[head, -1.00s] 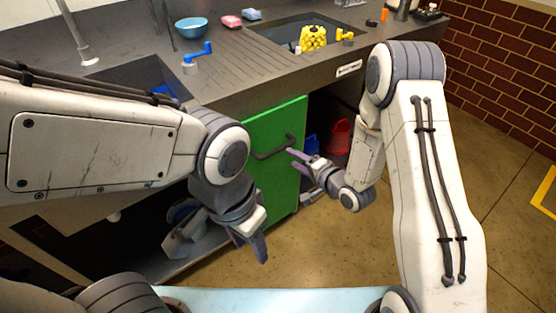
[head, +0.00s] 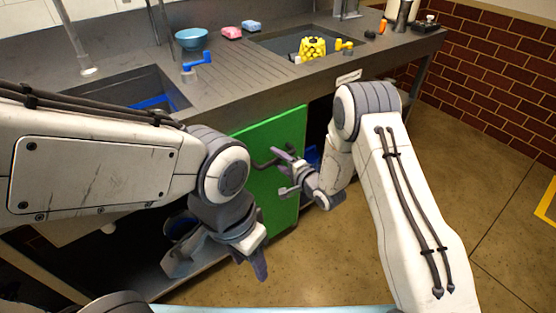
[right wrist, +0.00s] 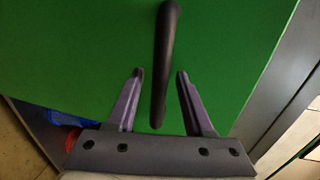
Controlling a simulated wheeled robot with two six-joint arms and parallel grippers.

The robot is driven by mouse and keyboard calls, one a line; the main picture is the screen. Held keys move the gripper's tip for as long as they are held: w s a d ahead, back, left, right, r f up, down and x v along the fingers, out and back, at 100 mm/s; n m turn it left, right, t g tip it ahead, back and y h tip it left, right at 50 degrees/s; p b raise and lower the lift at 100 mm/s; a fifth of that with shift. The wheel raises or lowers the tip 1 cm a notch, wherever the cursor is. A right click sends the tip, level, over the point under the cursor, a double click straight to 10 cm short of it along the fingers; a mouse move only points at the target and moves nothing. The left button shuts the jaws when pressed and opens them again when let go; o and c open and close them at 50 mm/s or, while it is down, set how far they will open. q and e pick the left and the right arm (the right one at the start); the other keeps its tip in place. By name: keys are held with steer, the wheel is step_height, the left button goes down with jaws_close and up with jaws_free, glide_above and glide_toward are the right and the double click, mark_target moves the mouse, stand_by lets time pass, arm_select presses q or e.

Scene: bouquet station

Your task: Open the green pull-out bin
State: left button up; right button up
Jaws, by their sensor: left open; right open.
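The green bin front (head: 275,160) sits under the counter in the head view and fills most of the right wrist view (right wrist: 75,50). Its dark bar handle (right wrist: 166,62) shows in the right wrist view, its lower end between the two fingers. My right gripper (right wrist: 158,74) is open around the handle, with a gap on each side. In the head view the right gripper (head: 283,170) is at the green front and partly covers the handle (head: 262,163). My left gripper (head: 258,262) is open and empty, low in front of the shelf opening, apart from the bin.
The counter (head: 240,97) runs above, with a blue bowl (head: 192,39), sponges and a yellow object (head: 312,47) at the sink. A blue thing (head: 312,155) shows in the opening right of the green front. The floor (head: 400,150) in front is clear.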

jaws_close()
stand_by(1.5)
